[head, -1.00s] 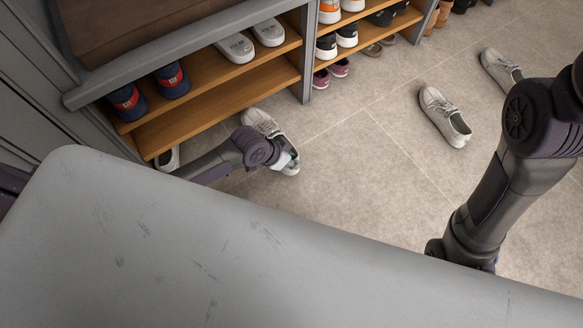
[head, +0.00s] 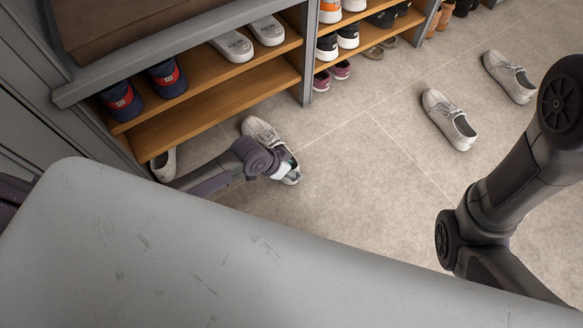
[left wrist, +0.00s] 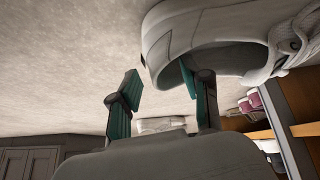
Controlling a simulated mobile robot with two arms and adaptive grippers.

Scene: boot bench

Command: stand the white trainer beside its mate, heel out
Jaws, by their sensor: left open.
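A white trainer (head: 262,131) lies on the floor in front of the left rack, toe towards the rack, heel towards my body. My left gripper (head: 285,170) is at its heel end and covers part of it. In the left wrist view the trainer (left wrist: 215,32) is close above the open fingers (left wrist: 168,82). One finger overlaps the shoe's opening and the other is outside the heel; contact is unclear. Another white shoe (head: 164,164) is at floor level under the left rack, partly hidden, and may be the mate. My right gripper is out of view; only its arm shows.
The wooden shelves (head: 215,98) hold navy slippers (head: 121,101) and grey-white shoes (head: 233,46). Two more pale shoes (head: 447,119) (head: 510,76) lie on the open floor to the right. A grey surface (head: 230,255) fills the foreground. The tiled floor between is clear.

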